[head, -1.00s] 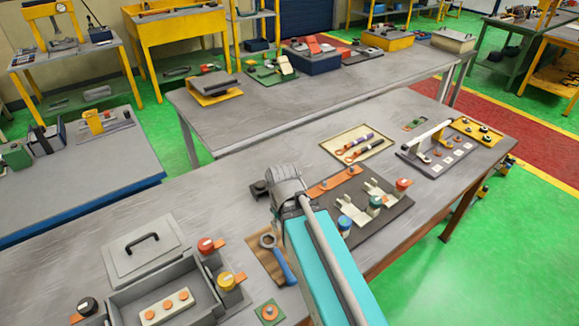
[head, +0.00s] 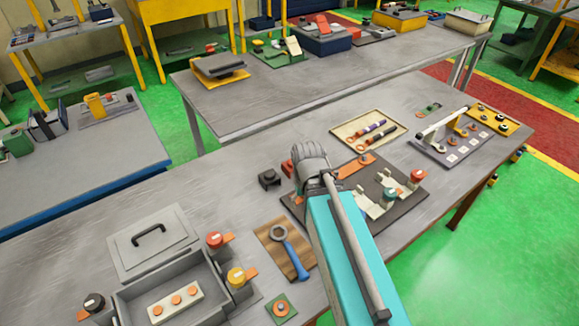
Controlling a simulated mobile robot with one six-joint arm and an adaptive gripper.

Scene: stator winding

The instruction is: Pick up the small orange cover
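Several orange pieces show, and I cannot tell for sure which one is the small orange cover. An orange strip (head: 351,171) lies on the dark board (head: 408,203), just right of my arm's end. A yellow-orange round cap (head: 236,277) with an orange tab stands at the right of the grey open box (head: 140,291). A red-orange cap (head: 417,176) stands at the board's right side. My arm's grey ribbed end (head: 311,168) is over the board's left part. Its fingers cannot be made out, and nothing held is visible. The arm hides part of the board.
A blue-handled wrench (head: 291,259) lies on a wooden block left of my arm. A black part (head: 269,179) and a small red part (head: 287,167) are near the arm's end. A tray with marker-like tools (head: 345,131) is behind. The table's left middle is clear.

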